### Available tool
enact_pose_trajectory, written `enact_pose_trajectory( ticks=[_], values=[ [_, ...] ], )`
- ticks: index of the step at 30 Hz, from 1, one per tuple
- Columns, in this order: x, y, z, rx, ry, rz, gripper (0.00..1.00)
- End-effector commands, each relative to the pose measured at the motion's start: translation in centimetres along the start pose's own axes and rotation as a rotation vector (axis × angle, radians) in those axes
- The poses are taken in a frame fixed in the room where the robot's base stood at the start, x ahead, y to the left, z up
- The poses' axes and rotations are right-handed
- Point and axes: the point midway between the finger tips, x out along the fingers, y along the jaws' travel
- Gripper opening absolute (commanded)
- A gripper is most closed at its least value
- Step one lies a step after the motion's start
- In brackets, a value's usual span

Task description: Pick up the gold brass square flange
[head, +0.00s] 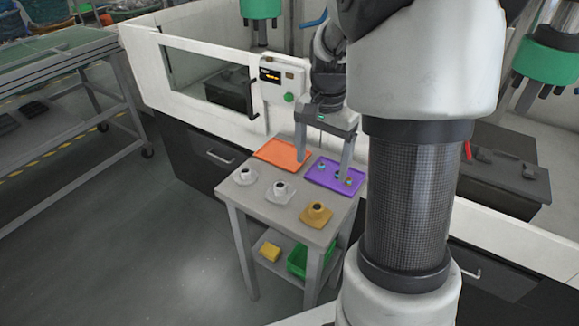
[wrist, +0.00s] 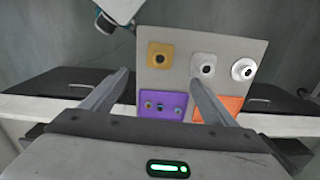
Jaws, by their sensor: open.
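The gold brass square flange (head: 316,214) sits at the front right corner of the small grey table. It has a square base and a raised round neck with a dark bore, and it shows in the wrist view (wrist: 160,56) at the table's upper left. My gripper (head: 322,165) is open and empty, high over the back part of the table near the purple and orange trays, apart from the flange. In the wrist view the two fingers (wrist: 158,82) reach toward the table with a wide gap between them. Nothing hides the flange.
A silver square flange (head: 280,192) and a silver round flange (head: 245,176) stand left of the gold one. Behind them lie an orange tray (head: 270,149) and a purple tray (head: 324,182) holding small parts. A green bin (head: 297,262) and yellow block (head: 270,251) are on the lower shelf.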

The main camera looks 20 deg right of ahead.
Motion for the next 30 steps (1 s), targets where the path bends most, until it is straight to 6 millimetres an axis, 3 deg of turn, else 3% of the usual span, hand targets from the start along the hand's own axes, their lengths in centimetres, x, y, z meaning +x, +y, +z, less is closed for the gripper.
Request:
enact_pose_trajectory(
  ticks=[15,23,30],
  values=[
    [10.4,0.1,0.1,0.004,-0.005,0.004,0.80],
    [12.3,0.1,0.0,0.003,-0.003,0.003,0.80],
    [15.9,0.0,0.0,0.002,-0.005,0.005,0.80]
  ],
)
